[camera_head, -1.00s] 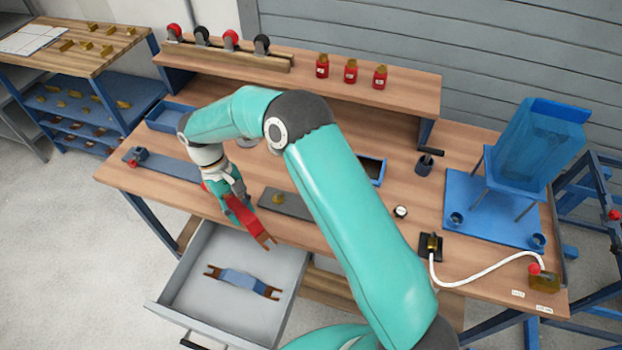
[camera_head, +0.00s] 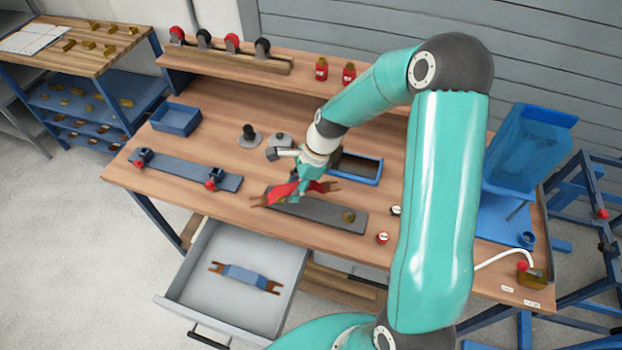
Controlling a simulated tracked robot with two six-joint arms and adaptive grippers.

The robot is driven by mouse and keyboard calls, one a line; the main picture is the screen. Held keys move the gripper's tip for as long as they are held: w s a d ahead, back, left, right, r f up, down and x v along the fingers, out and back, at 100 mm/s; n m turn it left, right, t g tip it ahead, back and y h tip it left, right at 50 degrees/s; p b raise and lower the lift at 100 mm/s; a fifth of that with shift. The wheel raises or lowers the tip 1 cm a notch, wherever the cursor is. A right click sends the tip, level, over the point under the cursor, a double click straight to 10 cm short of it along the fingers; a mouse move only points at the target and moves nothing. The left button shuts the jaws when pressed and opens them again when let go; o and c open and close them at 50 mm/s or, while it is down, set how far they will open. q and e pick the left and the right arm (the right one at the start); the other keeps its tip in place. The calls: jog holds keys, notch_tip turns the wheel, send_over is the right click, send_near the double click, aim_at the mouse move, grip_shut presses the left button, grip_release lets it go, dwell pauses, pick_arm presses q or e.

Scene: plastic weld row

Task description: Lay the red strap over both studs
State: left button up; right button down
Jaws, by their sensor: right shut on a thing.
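My right gripper (camera_head: 301,187) is shut on the red strap (camera_head: 283,190) near its middle. The strap has copper-coloured forked ends and lies roughly crosswise in the picture. It appears over the back-left part of a dark grey plate (camera_head: 312,212) on the bench. One brass stud (camera_head: 348,217) shows on the plate's right part, clear of the strap's right end. The other stud cannot be made out clearly near the strap's left half. I cannot tell whether the strap touches the plate. My left gripper is not in view.
A blue strap (camera_head: 250,279) lies in the open grey drawer (camera_head: 215,308) below the bench edge. A blue-grey plate with two clamps (camera_head: 180,168) is at left. A dark-filled blue tray (camera_head: 361,168) stands behind the gripper. A blue bin (camera_head: 176,119) sits back left.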

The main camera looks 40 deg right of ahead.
aim_at(313, 193)
jog(key=s+d+m, duration=0.1)
jog(key=m, duration=0.1)
jog(key=s+d+r+m+t+h, duration=0.1)
jog(key=m, duration=0.1)
jog(key=shift+s+d+r+m, duration=0.15)
jog(key=shift+d+m, duration=0.15)
jog(key=shift+d, duration=0.05)
jog(key=shift+s+d+m+h, duration=0.3)
jog(key=shift+d+m+h, duration=0.2)
jog(key=shift+m, duration=0.3)
jog(key=shift+t, duration=0.3)
notch_tip(313, 193, down, 5)
jog(key=b, duration=0.5)
jog(key=shift+w+r+p, duration=0.1)
jog(key=shift+w+p, duration=0.05)
jog(key=shift+p, duration=0.5)
jog(key=shift+f+b, duration=0.55)
jog(key=shift+f, duration=0.2)
dwell(0.4)
jog(key=shift+f, duration=0.3)
